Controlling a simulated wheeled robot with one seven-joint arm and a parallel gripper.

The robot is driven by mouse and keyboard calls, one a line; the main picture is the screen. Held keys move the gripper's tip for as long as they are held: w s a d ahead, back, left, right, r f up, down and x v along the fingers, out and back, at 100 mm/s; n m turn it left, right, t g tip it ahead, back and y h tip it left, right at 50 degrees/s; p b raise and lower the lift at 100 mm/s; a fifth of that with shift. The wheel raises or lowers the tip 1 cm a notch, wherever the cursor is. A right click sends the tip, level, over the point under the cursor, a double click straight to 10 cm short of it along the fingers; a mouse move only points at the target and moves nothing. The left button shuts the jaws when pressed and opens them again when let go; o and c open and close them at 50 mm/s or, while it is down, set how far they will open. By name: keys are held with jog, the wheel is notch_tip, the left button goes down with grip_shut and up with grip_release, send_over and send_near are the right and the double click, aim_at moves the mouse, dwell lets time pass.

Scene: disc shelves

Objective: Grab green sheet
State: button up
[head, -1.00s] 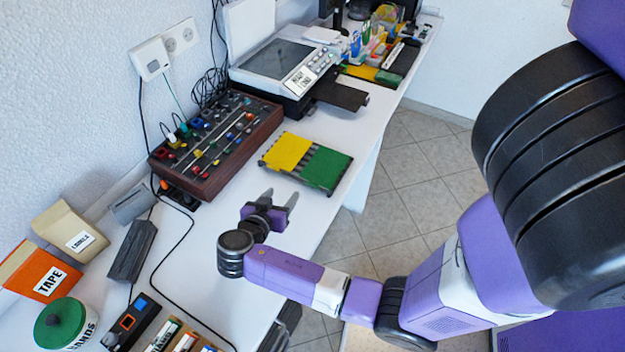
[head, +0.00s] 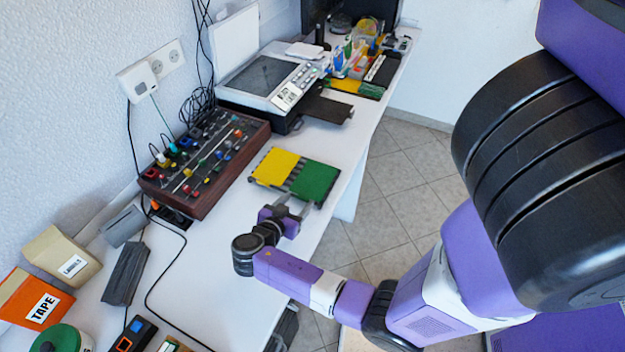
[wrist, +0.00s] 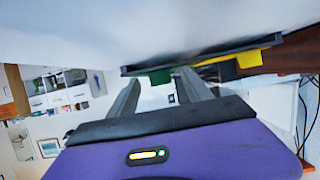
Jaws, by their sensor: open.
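A green sheet (head: 316,182) lies flat on the right half of a dark striped tray (head: 289,188) on the white table, beside a yellow sheet (head: 276,166). My gripper (head: 293,208) is open and empty, just in front of the tray's near edge on the green side. In the wrist view, which looks upside down, the edge of the green sheet (wrist: 155,76) shows beyond and between the two fingertips of the gripper (wrist: 162,80). The yellow sheet (wrist: 245,59) is to the right there. Whether the fingertips touch the tray cannot be told.
A mixer panel (head: 205,165) stands left of the tray, and a printer (head: 275,85) stands behind it. A black cable (head: 165,262) runs over the table at left. An orange tape box (head: 35,298) is at front left. The table's right edge is close to the tray.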

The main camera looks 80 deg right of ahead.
jog(key=shift+s+d+f, duration=0.1)
jog(key=shift+d+f, duration=0.05)
jog(key=shift+d, duration=0.15)
jog(key=shift+c, duration=0.5)
grip_shut()
